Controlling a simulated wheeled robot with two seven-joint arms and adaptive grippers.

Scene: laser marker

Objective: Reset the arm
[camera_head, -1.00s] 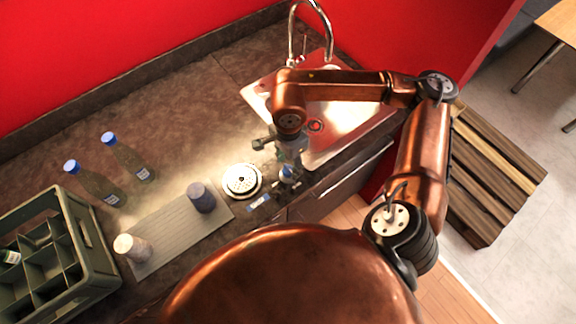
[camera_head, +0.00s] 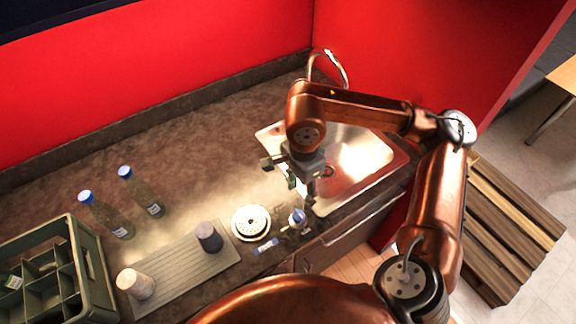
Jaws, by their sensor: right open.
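My right arm comes in from the right and reaches over the counter by the sink. My right gripper (camera_head: 303,190) points down, open, between the sink and the round white disc. A small blue-and-white object (camera_head: 298,217) stands on the counter just below the gripper, apart from it as far as I can tell. A blue marker-like strip (camera_head: 265,247) lies flat near the counter's front edge. A round white disc (camera_head: 251,222) on a dark base sits to the left of the gripper. My left gripper is not in view.
A steel sink (camera_head: 372,160) with a tap (camera_head: 335,65) is behind the gripper. A grey ribbed mat (camera_head: 185,275) holds a dark cup (camera_head: 209,237) and a pale cup (camera_head: 135,284). Two blue-capped bottles (camera_head: 105,215) and a green crate (camera_head: 92,270) are at left. The back counter is clear.

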